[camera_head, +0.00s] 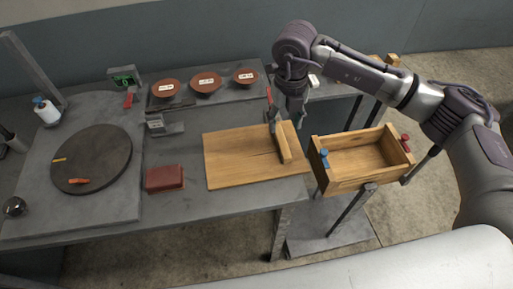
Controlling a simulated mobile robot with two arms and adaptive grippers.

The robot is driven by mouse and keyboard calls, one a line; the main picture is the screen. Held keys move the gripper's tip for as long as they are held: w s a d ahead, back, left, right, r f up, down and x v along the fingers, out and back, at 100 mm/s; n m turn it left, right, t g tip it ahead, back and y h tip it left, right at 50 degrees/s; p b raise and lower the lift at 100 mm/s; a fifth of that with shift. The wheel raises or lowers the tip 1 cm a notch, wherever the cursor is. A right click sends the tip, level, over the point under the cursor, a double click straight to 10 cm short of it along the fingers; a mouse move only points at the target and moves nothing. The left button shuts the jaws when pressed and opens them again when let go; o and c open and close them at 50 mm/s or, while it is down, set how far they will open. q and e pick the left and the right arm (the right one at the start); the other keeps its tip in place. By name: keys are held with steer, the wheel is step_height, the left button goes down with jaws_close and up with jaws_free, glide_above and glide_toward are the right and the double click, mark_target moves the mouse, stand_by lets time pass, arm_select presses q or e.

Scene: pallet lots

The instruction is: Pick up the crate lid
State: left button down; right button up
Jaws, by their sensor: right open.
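The crate lid (235,157) is a flat, pale wooden board with a raised wooden bar near its right end. It lies on the grey workbench. My right gripper (285,119) points down at the far end of the raised bar (284,148). It is open; whether its fingers touch the bar is unclear. The wooden crate (350,184) is open-topped and empty, just right of the lid, with a blue clamp (324,158) and a red clamp (405,143) on its sides. My left gripper is not in view.
A dark round turntable (100,150) with small orange pieces is at the left. A dark red block (165,178) lies left of the lid. Three reddish-brown bowls (206,82) stand behind. A white bottle (46,111) stands at far left.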

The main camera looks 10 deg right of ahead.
mark_target(282, 140)
step_height(282, 140, down, 4)
steer(key=shift+r, duration=0.2)
steer(key=shift+w+f+p, duration=0.1)
steer(key=shift+f+p, duration=0.4)
steer(key=shift+p, duration=0.05)
steer(key=f, duration=0.2)
steer(key=f+p, duration=0.1)
steer(key=shift+w+f, duration=0.3)
steer(key=shift+f, duration=0.4)
steer(key=shift+c, duration=0.3)
jaws_close()
